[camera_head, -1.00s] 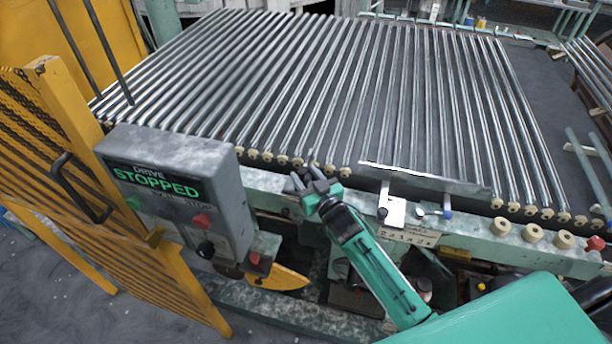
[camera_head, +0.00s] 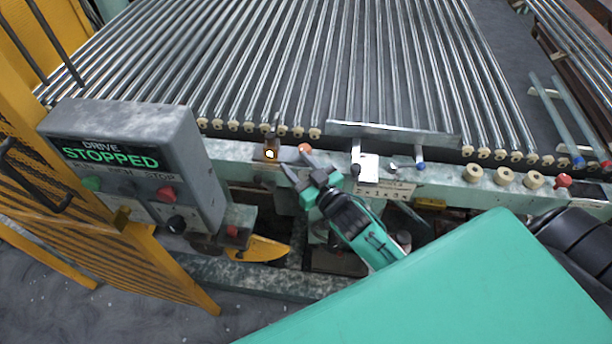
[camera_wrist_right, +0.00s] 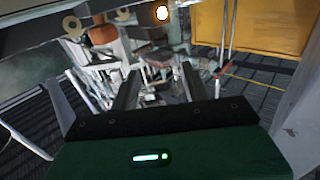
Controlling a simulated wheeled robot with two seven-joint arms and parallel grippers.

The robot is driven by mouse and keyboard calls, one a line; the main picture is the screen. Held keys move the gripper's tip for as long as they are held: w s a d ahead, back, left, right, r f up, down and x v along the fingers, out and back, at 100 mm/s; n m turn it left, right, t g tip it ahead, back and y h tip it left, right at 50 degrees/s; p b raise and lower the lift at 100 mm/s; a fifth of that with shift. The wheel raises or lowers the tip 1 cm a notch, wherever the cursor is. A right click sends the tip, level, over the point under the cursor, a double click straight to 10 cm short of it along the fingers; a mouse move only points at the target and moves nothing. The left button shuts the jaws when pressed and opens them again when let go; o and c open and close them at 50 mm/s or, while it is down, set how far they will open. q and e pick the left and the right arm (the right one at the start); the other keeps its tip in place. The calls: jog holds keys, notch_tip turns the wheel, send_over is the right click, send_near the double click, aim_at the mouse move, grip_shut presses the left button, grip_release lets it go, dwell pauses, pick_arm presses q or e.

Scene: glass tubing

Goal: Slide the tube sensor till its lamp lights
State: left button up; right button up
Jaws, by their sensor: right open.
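The tube sensor (camera_head: 269,152) is a small brownish block on the pale green front rail, below the roller ends. My left gripper is out of view.
A grey control box (camera_head: 140,165) reading "DRIVE STOPPED" stands to the left, beside a yellow guard (camera_head: 90,240). A metal plate (camera_head: 390,135) and white bracket (camera_head: 367,168) are on the rail to the right. Steel rollers (camera_head: 300,70) lie behind.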

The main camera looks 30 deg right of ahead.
jog(key=shift+s+d, duration=0.15)
jog(key=shift+s, duration=0.6)
jog(key=shift+s+d, duration=0.15)
jog(key=shift+s, duration=0.6)
jog(key=s+f+g+h, duration=0.1)
jog(key=s+f+g, duration=0.2)
jog(key=s+g, duration=0.35)
jog(key=s+f+g+h, duration=0.1)
jog(key=s+f+g, duration=0.2)
jog(key=s, duration=0.6)
jog(key=s+f+g+h, duration=0.1)
jog(key=s+f+g, duration=0.2)
jog(key=s+g, duration=0.35)
notch_tip(320, 180, down, 31)
jog(key=s, duration=0.2)
jog(key=s+d+f, duration=0.2)
jog(key=s+f, duration=0.7)
jog(key=s+d+f, duration=0.2)
jog(key=s+f, duration=0.8)
jog(key=shift+f+g, duration=0.25)
jog(key=shift+g, duration=0.05)
